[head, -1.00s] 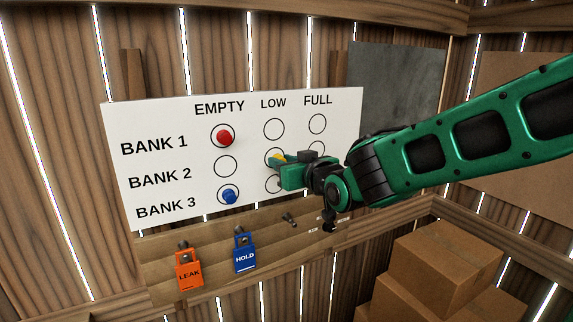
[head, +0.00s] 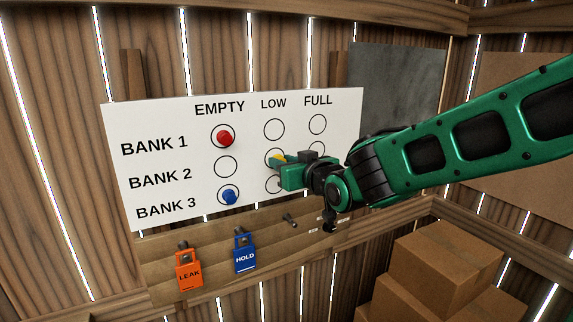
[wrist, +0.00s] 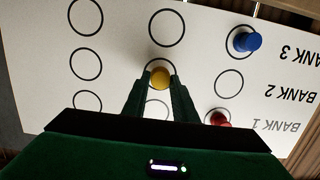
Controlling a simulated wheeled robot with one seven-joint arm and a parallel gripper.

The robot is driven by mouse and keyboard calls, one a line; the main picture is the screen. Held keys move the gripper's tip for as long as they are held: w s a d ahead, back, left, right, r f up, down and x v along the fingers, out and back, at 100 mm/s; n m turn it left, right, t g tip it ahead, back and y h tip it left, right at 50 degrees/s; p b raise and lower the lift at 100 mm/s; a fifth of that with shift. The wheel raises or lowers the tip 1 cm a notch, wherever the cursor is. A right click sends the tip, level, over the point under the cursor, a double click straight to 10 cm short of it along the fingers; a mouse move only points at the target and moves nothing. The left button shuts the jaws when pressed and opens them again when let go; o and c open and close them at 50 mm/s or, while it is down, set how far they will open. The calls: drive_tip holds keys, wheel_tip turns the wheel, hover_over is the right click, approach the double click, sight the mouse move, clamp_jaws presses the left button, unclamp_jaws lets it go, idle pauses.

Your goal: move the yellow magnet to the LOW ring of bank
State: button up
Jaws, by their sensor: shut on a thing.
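The yellow magnet (head: 277,157) is between the fingertips of my gripper (head: 285,164), at the white board (head: 345,105). In the wrist view, which shows the board upside down, the yellow magnet (wrist: 160,77) sits within the ring in the middle column of the BANK 2 row, the LOW ring (wrist: 163,61). My gripper (wrist: 160,84) is shut on it, a finger on each side. Whether the magnet touches the board I cannot tell. My gripper hides part of the LOW and FULL rings of BANK 2 and BANK 3 in the head view.
A red magnet (head: 225,137) is in the BANK 1 EMPTY ring and a blue magnet (head: 229,196) in the BANK 3 EMPTY ring. Below hang an orange LEAK tag (head: 189,271) and a blue HOLD tag (head: 245,257). Cardboard boxes (head: 440,262) stand lower right.

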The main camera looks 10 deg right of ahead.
drive_tip(key=shift+w+a, duration=0.2)
drive_tip(key=shift+w, duration=0.35)
idle(0.9)
drive_tip(key=o, duration=1.1)
drive_tip(key=shift+s, duration=0.1)
